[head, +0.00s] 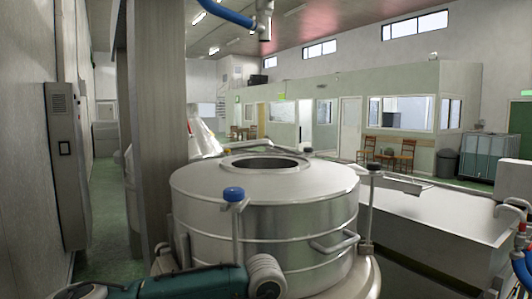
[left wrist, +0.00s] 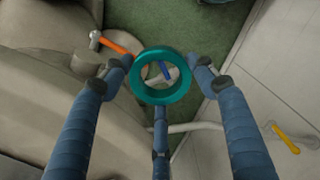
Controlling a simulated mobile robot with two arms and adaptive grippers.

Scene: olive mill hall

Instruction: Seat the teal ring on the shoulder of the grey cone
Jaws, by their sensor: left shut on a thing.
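The teal ring (left wrist: 141,89) is in the middle of the left wrist view, flat face toward the camera. My left gripper (left wrist: 160,74) has blue padded fingers at the ring's left, right and lower side and is shut on it. Through the ring's hole I see a pale surface and something blue. The ring and left gripper do not show in the head view. I cannot make out the grey cone for certain; a pale cone-like shape (head: 204,138) stands partly behind the column in the head view. My right gripper is not in view.
A large steel vat (head: 265,215) with a round top opening fills the middle of the head view. A grey column (head: 158,110) stands at its left. A steel trough (head: 440,220) is at right.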

